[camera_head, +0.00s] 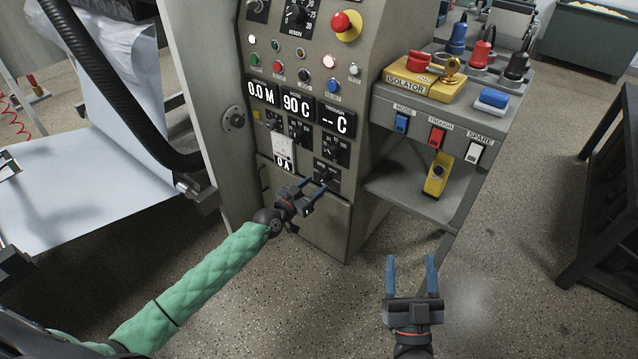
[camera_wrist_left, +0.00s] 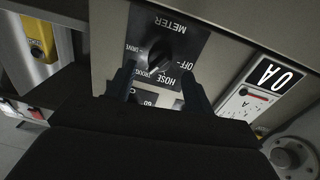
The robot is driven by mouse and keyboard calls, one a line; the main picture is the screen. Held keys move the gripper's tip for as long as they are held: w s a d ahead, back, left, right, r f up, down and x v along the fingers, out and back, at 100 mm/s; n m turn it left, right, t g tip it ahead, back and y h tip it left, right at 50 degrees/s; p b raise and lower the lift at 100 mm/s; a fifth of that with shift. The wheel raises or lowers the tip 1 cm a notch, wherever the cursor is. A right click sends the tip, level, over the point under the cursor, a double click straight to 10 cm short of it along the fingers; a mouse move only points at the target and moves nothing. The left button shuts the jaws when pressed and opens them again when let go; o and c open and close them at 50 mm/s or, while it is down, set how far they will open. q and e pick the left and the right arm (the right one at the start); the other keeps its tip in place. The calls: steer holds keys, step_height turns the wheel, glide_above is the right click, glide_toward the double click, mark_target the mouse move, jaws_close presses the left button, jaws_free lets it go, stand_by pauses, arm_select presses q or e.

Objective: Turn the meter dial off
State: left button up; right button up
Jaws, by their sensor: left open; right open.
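The meter dial (camera_head: 325,175) is a small black knob on a black plate low on the grey control panel. In the left wrist view the dial (camera_wrist_left: 158,54) appears upside down, with METER, OFF, HOSE and other labels around it. I cannot tell for certain which label its pointer faces. My left gripper (camera_head: 315,185) is open just in front of the dial. In the left wrist view its blue-black fingers (camera_wrist_left: 159,74) stand on either side of the knob, without a clear grip. My right gripper (camera_head: 410,258) is open and empty over the floor at the right.
A meter gauge (camera_head: 283,150) reading 0A sits beside the dial plate. More dials, displays and buttons are above, with a red emergency button (camera_head: 341,22). Floor around my right gripper is clear.

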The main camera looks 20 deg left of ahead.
mark_target(320, 181)
arm_select(q)
steer(key=shift+x, duration=1.55)
arm_select(e)
steer(key=shift+s+d+r+t, duration=0.1)
steer(key=shift+s+r+t, duration=0.1)
steer(key=shift+r, duration=0.45)
steer(key=shift+s+d+r+t, duration=0.1)
steer(key=shift+s+r+t, duration=0.1)
steer(key=shift+r, duration=0.45)
arm_select(q)
steer(key=c, duration=1)
arm_select(e)
steer(key=shift+f, duration=0.1)
